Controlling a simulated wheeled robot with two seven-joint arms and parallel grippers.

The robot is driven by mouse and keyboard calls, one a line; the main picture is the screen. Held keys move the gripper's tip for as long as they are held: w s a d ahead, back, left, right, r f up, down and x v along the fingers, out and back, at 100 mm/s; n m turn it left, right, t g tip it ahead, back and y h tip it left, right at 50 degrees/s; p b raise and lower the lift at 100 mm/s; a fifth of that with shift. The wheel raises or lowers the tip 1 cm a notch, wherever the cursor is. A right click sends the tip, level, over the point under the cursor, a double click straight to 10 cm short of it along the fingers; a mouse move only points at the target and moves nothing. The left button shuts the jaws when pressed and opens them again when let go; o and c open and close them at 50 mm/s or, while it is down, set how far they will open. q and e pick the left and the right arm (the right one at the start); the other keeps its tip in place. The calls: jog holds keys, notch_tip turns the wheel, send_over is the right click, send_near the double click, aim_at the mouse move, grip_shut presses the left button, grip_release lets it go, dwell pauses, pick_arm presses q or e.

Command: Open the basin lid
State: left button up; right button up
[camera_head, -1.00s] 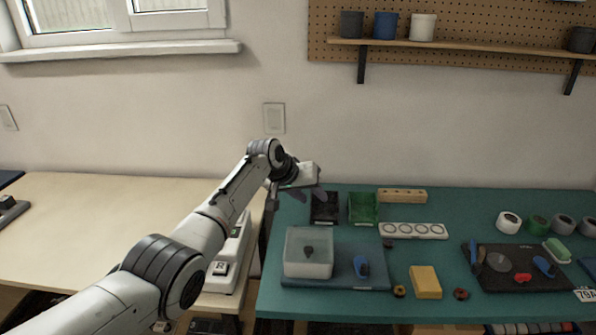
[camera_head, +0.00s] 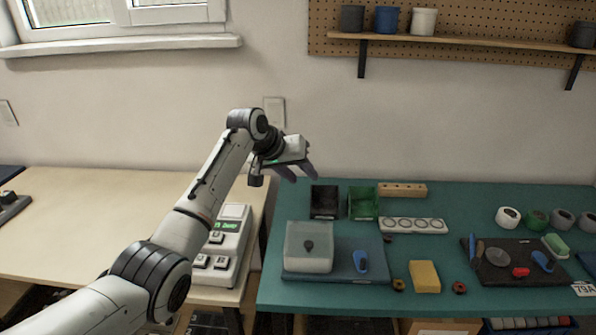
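The basin (camera_head: 308,264) is a whitish, translucent box on the left part of a dark blue mat (camera_head: 340,272). Its lid (camera_head: 309,233) is on top, with a dark knob (camera_head: 308,245) in the middle. My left gripper (camera_head: 298,176) is above the back left part of the teal table, behind and higher than the basin, apart from it. Its two dark fingers are spread and point downward, with nothing seen between them. My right gripper is not in view.
A blue-handled tool (camera_head: 360,262) lies beside the basin. Black (camera_head: 324,201) and green (camera_head: 362,201) bins stand behind it. A yellow sponge (camera_head: 424,276) and a white tray with round wells (camera_head: 413,225) are to the right. A white labelled device (camera_head: 226,250) stands on the wooden table at left.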

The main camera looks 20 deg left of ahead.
pick_arm(q)
jog(key=shift+s+a+r, duration=0.25)
jog(key=shift+s+r, duration=0.05)
jog(key=shift+r, duration=0.25)
jog(key=b+v, duration=0.1)
jog(key=v, duration=0.9)
jog(key=shift+s, duration=0.1)
